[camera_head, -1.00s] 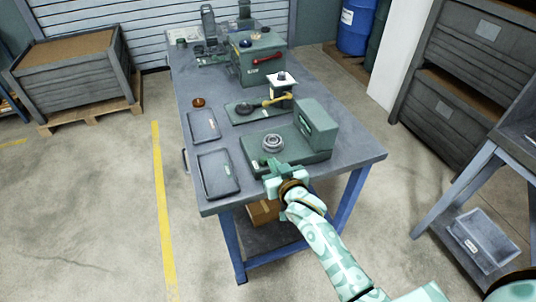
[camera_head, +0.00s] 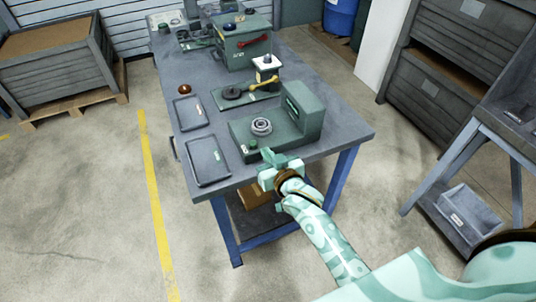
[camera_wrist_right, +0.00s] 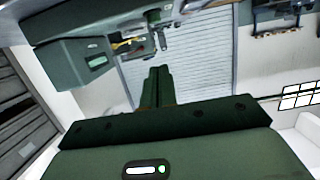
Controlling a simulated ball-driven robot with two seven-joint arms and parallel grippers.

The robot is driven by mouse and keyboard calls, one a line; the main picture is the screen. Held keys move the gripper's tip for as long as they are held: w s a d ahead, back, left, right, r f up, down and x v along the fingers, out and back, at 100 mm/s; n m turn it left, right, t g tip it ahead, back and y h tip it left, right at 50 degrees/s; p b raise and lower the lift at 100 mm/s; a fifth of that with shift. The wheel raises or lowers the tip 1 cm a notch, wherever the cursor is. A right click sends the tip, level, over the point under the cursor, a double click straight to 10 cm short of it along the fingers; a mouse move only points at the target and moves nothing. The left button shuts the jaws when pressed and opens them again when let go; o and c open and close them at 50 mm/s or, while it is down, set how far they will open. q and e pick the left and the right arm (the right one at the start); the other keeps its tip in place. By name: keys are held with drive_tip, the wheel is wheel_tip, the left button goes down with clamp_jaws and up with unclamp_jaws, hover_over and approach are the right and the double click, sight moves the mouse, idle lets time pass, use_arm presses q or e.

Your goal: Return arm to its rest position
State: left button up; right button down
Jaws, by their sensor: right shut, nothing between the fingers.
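My right arm (camera_head: 325,240) reaches in from the lower right in the head view. Its gripper (camera_head: 270,160) is at the table's front edge, just in front of the green ring grinder (camera_head: 303,112). In the right wrist view the dark green fingers (camera_wrist_right: 157,86) are together with nothing between them. The grinder also shows in the wrist view (camera_wrist_right: 75,60), at upper left. A metal ring-shaped part (camera_head: 261,126) sits on the grinder's base. My left gripper is not in view.
The grey table (camera_head: 205,88) carries two shallow trays (camera_head: 187,112) (camera_head: 207,160), a green plate with a yellow-handled tool (camera_head: 262,84), and a green box with a red lever (camera_head: 244,48). A shelf (camera_head: 480,150) stands right. Floor left of the table is clear.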

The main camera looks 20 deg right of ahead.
idle(0.4)
drive_tip(key=s+f+n+g+b, duration=0.1)
drive_tip(key=s+f+g, duration=0.1)
drive_tip(key=s+f, duration=0.5)
drive_tip(key=s+f+n+g, duration=0.1)
drive_tip(key=s+f+g, duration=0.1)
drive_tip(key=f, duration=0.9)
drive_tip(key=s+f+n+g+b, duration=0.1)
drive_tip(key=s+f+g, duration=0.3)
drive_tip(key=f, duration=0.5)
drive_tip(key=s+d+f+g+b, duration=0.1)
drive_tip(key=s+d+f+g, duration=0.1)
drive_tip(key=s+f, duration=0.4)
drive_tip(key=s+d+f+g+b, duration=0.1)
drive_tip(key=s+f, duration=0.5)
drive_tip(key=s, duration=1.1)
drive_tip(key=s+d+f+g+b, duration=0.1)
drive_tip(key=s+d+f+g, duration=0.2)
drive_tip(key=s, duration=0.9)
wheel_tip(320, 180, down, 4)
drive_tip(key=shift+s+r+g+h, duration=0.15)
drive_tip(key=shift+s+g+h, duration=0.05)
drive_tip(key=shift+g+h, duration=0.1)
idle(0.9)
